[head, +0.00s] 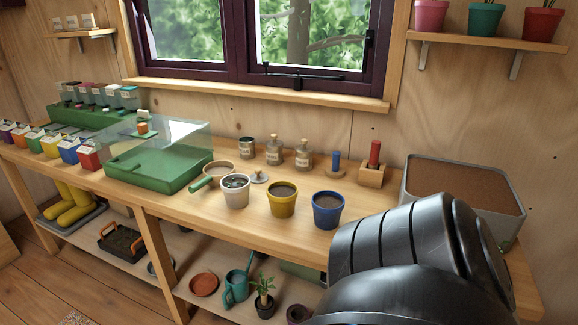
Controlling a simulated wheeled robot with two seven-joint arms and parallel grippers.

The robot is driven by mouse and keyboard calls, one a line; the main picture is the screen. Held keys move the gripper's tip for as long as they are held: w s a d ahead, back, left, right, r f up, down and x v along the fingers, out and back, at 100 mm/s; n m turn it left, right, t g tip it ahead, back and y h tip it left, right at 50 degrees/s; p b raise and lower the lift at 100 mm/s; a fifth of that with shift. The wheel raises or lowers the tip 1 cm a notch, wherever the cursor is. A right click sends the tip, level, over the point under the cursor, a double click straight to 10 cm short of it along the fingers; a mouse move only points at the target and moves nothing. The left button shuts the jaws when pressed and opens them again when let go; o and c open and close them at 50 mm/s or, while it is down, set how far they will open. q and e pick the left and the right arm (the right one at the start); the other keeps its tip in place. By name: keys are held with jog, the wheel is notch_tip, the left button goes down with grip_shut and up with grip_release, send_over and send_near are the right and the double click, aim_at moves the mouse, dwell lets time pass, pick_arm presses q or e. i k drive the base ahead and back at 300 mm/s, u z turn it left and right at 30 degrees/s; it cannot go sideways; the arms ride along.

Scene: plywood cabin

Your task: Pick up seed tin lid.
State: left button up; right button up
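A small round grey lid with a knob (259,177), which looks like the seed tin lid, lies on the wooden bench (385,200). It is just behind and right of the white pot (235,193). A small labelled tin (247,148) stands behind it near the wall. A black link of my arm fills the lower right of the head view. Neither of my grippers shows, so what they hold cannot be seen.
A yellow pot (282,203) and a blue pot (328,213) stand right of the lid. Two corked bottles (274,152) are behind it. A green-handled sieve (202,183) and a clear-covered green propagator (150,176) are left. A grey soil bin (408,178) is far right.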

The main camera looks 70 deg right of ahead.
aim_at(258, 178)
jog(key=u, duration=0.2)
jog(key=k, duration=0.2)
jog(key=z, duration=1.5)
